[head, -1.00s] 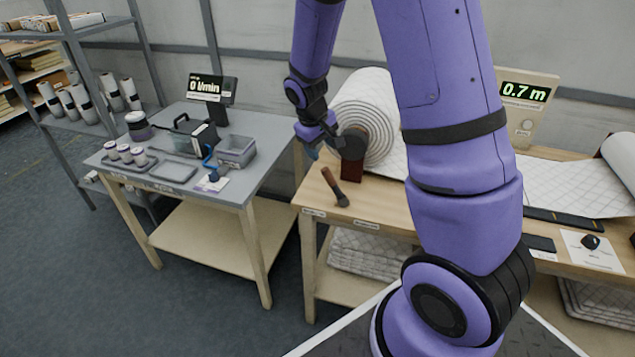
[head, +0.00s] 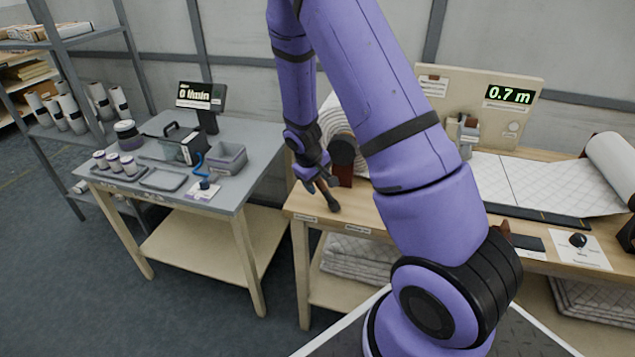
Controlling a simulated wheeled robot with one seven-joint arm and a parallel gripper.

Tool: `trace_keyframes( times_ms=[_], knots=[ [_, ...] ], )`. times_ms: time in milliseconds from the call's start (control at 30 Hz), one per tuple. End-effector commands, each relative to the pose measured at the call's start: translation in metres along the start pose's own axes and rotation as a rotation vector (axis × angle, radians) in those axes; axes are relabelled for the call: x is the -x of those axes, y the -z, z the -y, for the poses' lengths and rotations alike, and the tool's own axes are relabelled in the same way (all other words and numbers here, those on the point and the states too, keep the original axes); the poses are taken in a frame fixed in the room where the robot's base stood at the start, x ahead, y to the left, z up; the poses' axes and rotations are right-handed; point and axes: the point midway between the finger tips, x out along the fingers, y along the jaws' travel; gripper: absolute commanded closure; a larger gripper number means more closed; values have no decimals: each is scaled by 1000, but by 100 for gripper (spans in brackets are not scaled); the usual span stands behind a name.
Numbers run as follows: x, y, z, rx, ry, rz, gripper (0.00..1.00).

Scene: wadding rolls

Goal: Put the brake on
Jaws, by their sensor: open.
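A lever (head: 329,198) with a brown grip and a dark end, which looks like the brake lever, is at the front left of the wooden table beside the dark roll stand (head: 343,160). My gripper (head: 319,186) is open at the lever's upper part, with its fingers pointing down and partly covering the grip. I cannot tell whether the fingers touch it. The white quilted wadding roll (head: 330,118) behind the stand is mostly hidden by my arm.
A grey table (head: 225,195) with jars and trays stands at left, with a floor gap between.

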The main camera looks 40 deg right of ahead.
Motion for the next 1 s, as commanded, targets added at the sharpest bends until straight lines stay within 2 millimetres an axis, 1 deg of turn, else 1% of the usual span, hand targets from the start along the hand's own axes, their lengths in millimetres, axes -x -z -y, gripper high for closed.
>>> trace_keyframes(
  times_ms=[100,367,400,467,500,600,833,1000],
  knots=[
    [-4,0,0,0,0,-1,47],
    [-4,0,0,-1,0,-1,47],
    [-4,0,0,-1,0,-1,56],
    [-4,0,0,-1,0,-1,70],
    [-4,0,0,-1,0,-1,79],
    [-4,0,0,0,0,-1,100],
    [-4,1,0,-3,4,-6,100],
    [-3,9,-3,-13,20,-33,100]
  ],
)
